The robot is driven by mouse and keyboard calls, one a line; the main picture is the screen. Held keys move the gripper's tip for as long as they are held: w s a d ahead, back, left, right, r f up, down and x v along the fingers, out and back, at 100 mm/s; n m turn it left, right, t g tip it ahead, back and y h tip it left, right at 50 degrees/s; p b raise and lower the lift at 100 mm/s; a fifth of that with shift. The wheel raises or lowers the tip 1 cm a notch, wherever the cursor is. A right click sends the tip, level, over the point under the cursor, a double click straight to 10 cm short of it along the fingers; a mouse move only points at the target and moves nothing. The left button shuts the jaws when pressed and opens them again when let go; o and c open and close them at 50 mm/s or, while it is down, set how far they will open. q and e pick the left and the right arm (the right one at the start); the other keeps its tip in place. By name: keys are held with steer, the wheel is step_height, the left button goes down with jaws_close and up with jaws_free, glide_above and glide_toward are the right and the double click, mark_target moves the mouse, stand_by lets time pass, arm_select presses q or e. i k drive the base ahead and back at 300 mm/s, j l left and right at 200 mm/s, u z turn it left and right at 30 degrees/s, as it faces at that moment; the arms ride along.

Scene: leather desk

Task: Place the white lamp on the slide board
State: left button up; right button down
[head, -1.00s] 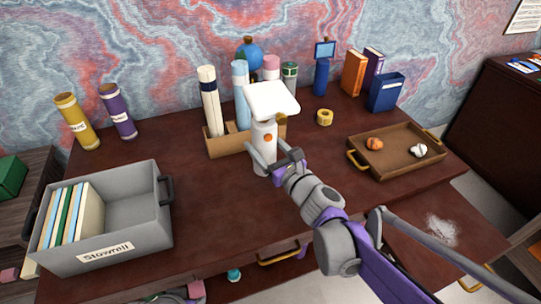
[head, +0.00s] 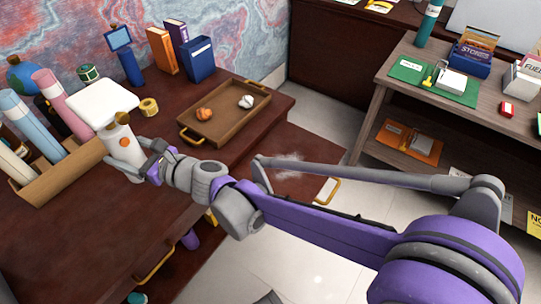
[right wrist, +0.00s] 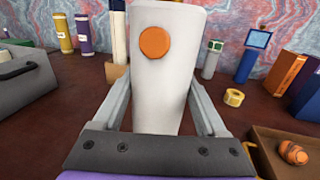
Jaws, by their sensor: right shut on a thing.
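The white lamp (head: 102,104) has a flat square head and a pale body with an orange button. It stands upright at the desk's middle in the head view. My right gripper (head: 137,165) is shut on its body. In the right wrist view the lamp body (right wrist: 160,85) fills the space between the two fingers. I cannot tell whether its base touches the desk. The slide board (head: 312,165) appears to be the reddish-brown pull-out panel at the desk's right side, with a brass handle and a whitish patch. My forearm covers part of it. My left gripper is not in view.
A wooden tray (head: 232,125) with an orange and a white lump lies between lamp and board. A yellow tape roll (head: 149,107) is beside the lamp. A box of tubes (head: 60,172) stands close on its left. A shelf (head: 400,125) stands at right.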

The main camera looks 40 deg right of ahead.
mark_target(272, 157)
steer(key=l, duration=0.9)
steer(key=k+l, duration=0.1)
steer(key=l, duration=0.8)
